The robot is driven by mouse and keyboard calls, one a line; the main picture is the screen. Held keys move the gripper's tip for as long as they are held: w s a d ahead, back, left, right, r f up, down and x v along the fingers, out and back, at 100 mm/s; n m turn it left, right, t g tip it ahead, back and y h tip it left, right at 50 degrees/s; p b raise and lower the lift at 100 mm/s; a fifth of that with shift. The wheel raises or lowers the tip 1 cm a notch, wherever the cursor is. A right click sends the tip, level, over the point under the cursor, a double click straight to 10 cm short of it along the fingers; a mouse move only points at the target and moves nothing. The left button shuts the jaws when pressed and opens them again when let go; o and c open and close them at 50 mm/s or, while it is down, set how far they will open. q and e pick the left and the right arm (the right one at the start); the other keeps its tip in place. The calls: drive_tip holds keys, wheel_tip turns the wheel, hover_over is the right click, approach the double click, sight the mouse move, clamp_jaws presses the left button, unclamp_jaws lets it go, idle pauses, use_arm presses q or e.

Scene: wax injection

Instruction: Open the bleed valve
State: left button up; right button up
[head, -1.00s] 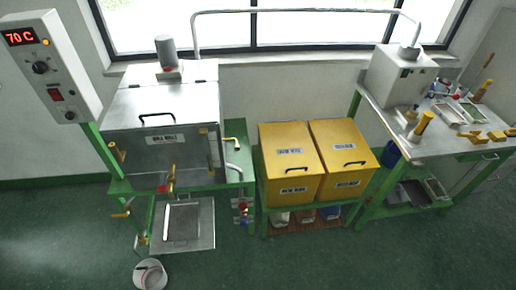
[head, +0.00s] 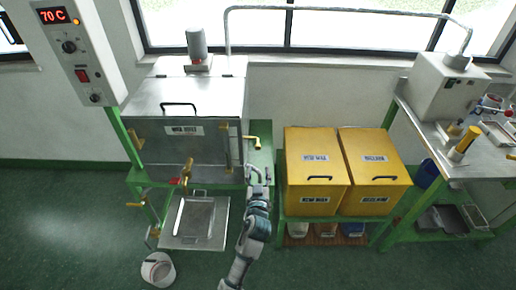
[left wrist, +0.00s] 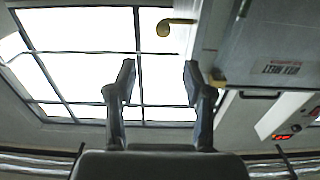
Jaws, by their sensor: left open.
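A steel wax tank (head: 185,135) stands on a green frame. A yellow lever handle (head: 252,140) juts from its right side, above a grey pipe; a yellow lever also shows past the fingers in the left wrist view (left wrist: 178,26). A valve with red and yellow parts (head: 186,174) sits at the tank's lower front. No label shows which is the bleed valve. My left gripper (head: 257,172) is open and empty at the tank's right, below the side lever and apart from it. Its spread fingers show in the left wrist view (left wrist: 159,82). My right gripper is not in view.
Two yellow bins (head: 318,203) stand close to the right of my left arm. A control box (head: 75,50) reading 70 C is at upper left. A white bucket (head: 158,270) stands on the floor below a steel tray (head: 195,220). The steel workbench (head: 465,168) is at right.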

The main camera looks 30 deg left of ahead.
sight(258, 149)
use_arm(q)
drive_tip(key=x, duration=0.4)
drive_tip(key=a+x, duration=0.1)
drive_tip(key=x, duration=0.8)
drive_tip(key=shift+s+a+f+b, duration=0.2)
drive_tip(key=shift+s+f+b, duration=0.15)
drive_tip(key=shift+b, duration=0.05)
drive_tip(key=shift+w, duration=0.2)
drive_tip(key=shift+w+d+r, duration=0.15)
drive_tip(key=shift+d, duration=0.05)
drive_tip(key=shift+d+r, duration=0.15)
drive_tip(key=shift+d, duration=0.15)
drive_tip(key=shift+d+r, duration=0.1)
drive_tip(key=shift+d, duration=0.25)
drive_tip(key=shift+c, duration=0.2)
drive_tip(key=c, duration=0.4)
drive_tip(key=shift+a, duration=0.25)
drive_tip(key=c, duration=0.4)
drive_tip(key=shift+a, duration=0.25)
clamp_jaws()
drive_tip(key=shift+a, duration=0.15)
drive_tip(key=shift+f, duration=0.2)
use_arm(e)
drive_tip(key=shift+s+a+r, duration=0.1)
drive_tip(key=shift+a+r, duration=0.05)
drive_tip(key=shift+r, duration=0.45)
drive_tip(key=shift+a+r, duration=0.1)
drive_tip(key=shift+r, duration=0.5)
